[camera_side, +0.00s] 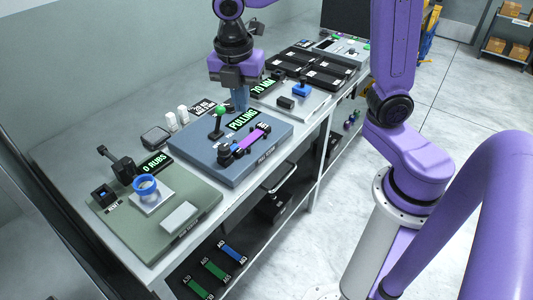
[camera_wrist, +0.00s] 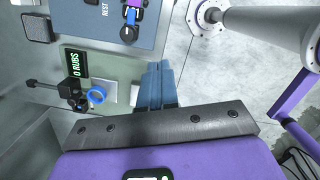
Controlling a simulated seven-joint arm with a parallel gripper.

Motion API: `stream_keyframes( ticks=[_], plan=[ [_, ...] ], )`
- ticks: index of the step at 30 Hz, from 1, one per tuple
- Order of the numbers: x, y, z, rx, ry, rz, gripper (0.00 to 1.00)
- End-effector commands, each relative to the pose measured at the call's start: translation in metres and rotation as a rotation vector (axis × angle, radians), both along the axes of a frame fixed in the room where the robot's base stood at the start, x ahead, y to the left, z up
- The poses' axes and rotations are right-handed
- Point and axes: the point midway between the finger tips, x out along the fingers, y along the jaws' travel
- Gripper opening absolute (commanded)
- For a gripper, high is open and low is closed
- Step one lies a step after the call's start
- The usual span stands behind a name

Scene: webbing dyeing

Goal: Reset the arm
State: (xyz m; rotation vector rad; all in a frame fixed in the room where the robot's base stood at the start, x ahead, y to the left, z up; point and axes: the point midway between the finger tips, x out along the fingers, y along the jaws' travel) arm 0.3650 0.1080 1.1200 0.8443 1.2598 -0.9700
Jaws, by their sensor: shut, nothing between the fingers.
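My gripper (camera_side: 239,108) is shut and empty, its blue fingers pointing down over the back part of the blue-grey station plate (camera_side: 200,157) with the "PULLING" display (camera_side: 242,119). The fingers look close to the green-knobbed lever (camera_side: 220,111) in the side view; I cannot tell the exact gap. In the wrist view the closed fingers (camera_wrist: 160,68) have nothing between them. A purple webbing strip (camera_side: 250,138) lies in the black clamps on the blue-grey plate.
A green plate (camera_side: 190,215) with a "0 RUBS" display (camera_side: 155,163) and a blue ring (camera_side: 145,186) is at the near end. Black trays (camera_side: 325,73) stand farther along the bench. Green and blue strips (camera_side: 213,268) lie on the lower shelf.

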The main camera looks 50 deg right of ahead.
Motion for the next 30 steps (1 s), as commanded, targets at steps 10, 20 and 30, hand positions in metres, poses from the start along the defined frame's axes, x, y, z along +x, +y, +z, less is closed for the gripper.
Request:
stream_keyframes(
  ticks=[10,20,30],
  plan=[
    [-0.123,-0.021,-0.023,0.112,-0.03,-0.477,0.0],
    [-0.195,-0.052,-0.046,0.16,-0.015,-0.813,0.0],
    [-0.202,-0.055,-0.049,0.165,-0.012,-0.857,0.0]
  ],
)
